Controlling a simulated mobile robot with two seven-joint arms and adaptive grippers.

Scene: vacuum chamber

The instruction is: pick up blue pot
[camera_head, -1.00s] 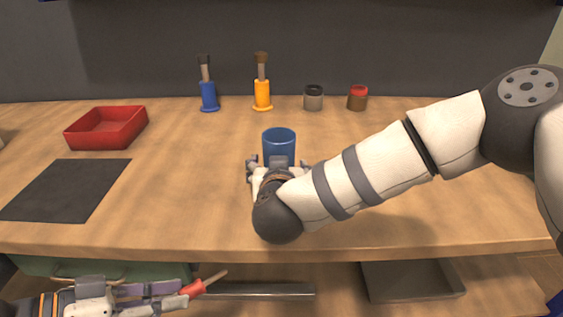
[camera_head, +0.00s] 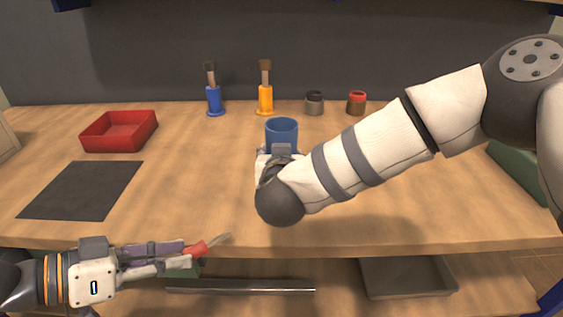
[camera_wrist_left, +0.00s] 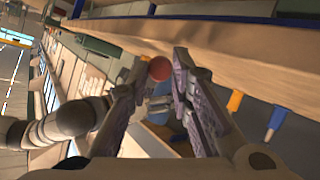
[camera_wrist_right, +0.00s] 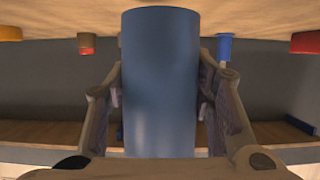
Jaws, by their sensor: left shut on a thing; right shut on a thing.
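The blue pot (camera_head: 282,131) is upright at the middle of the table, in front of my right arm's hand. My right gripper (camera_head: 278,152) is shut on it; the wrist hides most of the fingers in the head view. In the right wrist view the blue pot (camera_wrist_right: 160,85) fills the space between the two fingers. I cannot tell whether its base touches the table. My left gripper (camera_head: 190,250) is at the table's front edge, shut on a red-handled tool (camera_head: 196,249). The round red handle end (camera_wrist_left: 160,69) shows between the fingers in the left wrist view.
A red tray (camera_head: 119,132) and a black mat (camera_head: 82,190) lie at left. A blue brush holder (camera_head: 215,101), a yellow one (camera_head: 265,99), a grey jar (camera_head: 314,104) and a red-lidded jar (camera_head: 356,104) stand at the back. A grey bin (camera_head: 408,277) is on the lower shelf.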

